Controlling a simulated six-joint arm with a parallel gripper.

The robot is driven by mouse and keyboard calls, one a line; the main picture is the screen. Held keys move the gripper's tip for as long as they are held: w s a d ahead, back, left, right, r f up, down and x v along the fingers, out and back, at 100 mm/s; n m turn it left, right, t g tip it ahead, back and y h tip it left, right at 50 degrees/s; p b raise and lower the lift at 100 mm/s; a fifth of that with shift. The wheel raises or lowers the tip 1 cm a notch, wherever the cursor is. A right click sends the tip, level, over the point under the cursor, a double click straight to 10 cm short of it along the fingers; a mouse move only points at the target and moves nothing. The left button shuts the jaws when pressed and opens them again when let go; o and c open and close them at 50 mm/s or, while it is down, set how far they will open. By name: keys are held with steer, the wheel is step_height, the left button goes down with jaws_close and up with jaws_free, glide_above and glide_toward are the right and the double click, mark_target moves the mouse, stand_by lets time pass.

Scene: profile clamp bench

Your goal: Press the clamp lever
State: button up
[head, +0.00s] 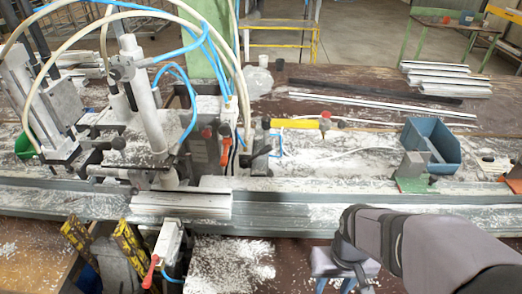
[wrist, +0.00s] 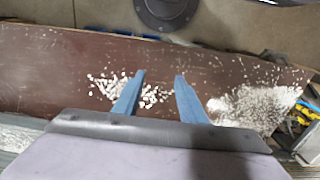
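A red-handled lever (head: 150,272) sticks out below a small grey valve box (head: 168,242) at the front of the bench, left of centre in the head view. Another red handle (head: 225,151) stands on the fixture behind the profile. I cannot tell for sure which one is the clamp lever. My gripper (wrist: 160,76) shows two blue fingers, apart and with nothing between them, over a brown board with white chips. In the head view my arm is at the lower right, well right of both red handles. Neither lever shows in the wrist view.
A white profile piece (head: 182,204) lies on the long rail (head: 290,216) under the clamping machine. Yellow-black brackets (head: 78,240) stand left of the front lever. A blue bin (head: 430,146) sits at the right. The brown board (wrist: 60,65) at the front carries scattered chips.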

steer(key=shift+w+r, duration=0.15)
steer(key=shift+w, duration=0.05)
jaws_close()
steer(key=w+a+r+n+t+p, duration=0.1)
steer(key=w+a+r, duration=0.4)
steer(key=w, duration=0.7)
steer(key=w+a+r+n+t+y+p, duration=0.1)
steer(key=w+a+r+p, duration=0.3)
steer(key=w+r, duration=0.4)
steer(key=w+a+r+n+t+p, duration=0.1)
steer(key=w+a+r+n+p, duration=0.2)
steer(key=w, duration=1.5)
steer(key=shift+w+a+r+t+y, duration=0.15)
steer(key=shift+a+r+t+y, duration=0.15)
steer(key=shift+a+r, duration=1.45)
steer(key=shift+f, duration=0.15)
